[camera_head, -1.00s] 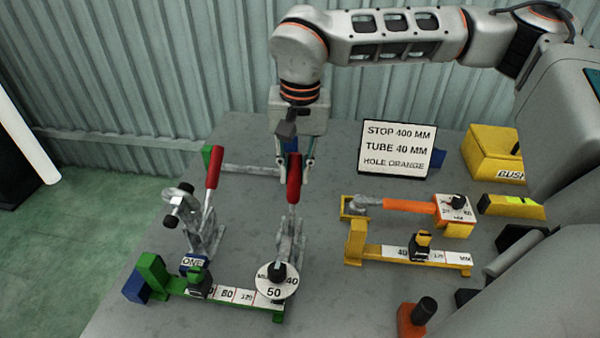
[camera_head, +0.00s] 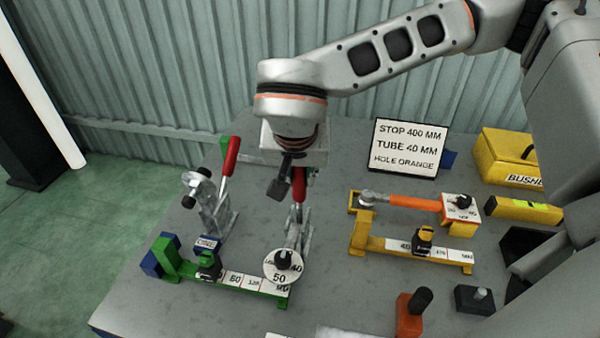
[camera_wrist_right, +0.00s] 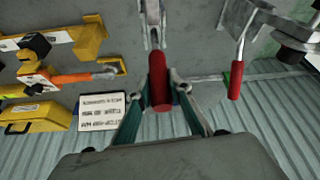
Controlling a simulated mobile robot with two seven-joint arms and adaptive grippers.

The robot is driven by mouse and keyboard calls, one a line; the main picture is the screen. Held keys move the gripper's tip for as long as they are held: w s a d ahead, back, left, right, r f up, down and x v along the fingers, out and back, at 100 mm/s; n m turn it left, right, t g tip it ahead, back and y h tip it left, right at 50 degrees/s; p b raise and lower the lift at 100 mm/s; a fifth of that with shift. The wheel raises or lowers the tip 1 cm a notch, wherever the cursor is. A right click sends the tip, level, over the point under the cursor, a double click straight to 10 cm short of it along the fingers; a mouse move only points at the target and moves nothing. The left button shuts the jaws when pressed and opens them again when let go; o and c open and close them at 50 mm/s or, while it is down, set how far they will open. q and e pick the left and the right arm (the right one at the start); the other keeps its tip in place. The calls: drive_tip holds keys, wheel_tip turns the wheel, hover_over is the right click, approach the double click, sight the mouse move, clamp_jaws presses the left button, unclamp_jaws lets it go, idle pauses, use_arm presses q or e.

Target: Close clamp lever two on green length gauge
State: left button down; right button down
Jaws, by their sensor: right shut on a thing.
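Clamp lever two has a red handle (camera_head: 299,190) and a grey metal clamp (camera_head: 293,232) behind the dial. My right gripper (camera_head: 298,178) is shut on this handle; my wrist hides its upper part. In the right wrist view the handle (camera_wrist_right: 160,80) stands between my fingers (camera_wrist_right: 158,96). The other clamp, by the block marked ONE, has its red handle (camera_head: 230,156) raised and leaning. My left gripper is out of view.
A sign (camera_head: 408,148) reading stop 400 mm, tube 40 mm, hole orange stands behind. A yellow gauge (camera_head: 372,243) with an orange-handled tool (camera_head: 412,202) lies at right. A yellow box (camera_head: 505,157) stands at far right. The corrugated wall is behind the table.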

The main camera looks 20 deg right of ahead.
drive_tip(key=c, duration=1.8)
unclamp_jaws()
drive_tip(key=v, duration=1.2)
drive_tip(key=shift+a, duration=0.1)
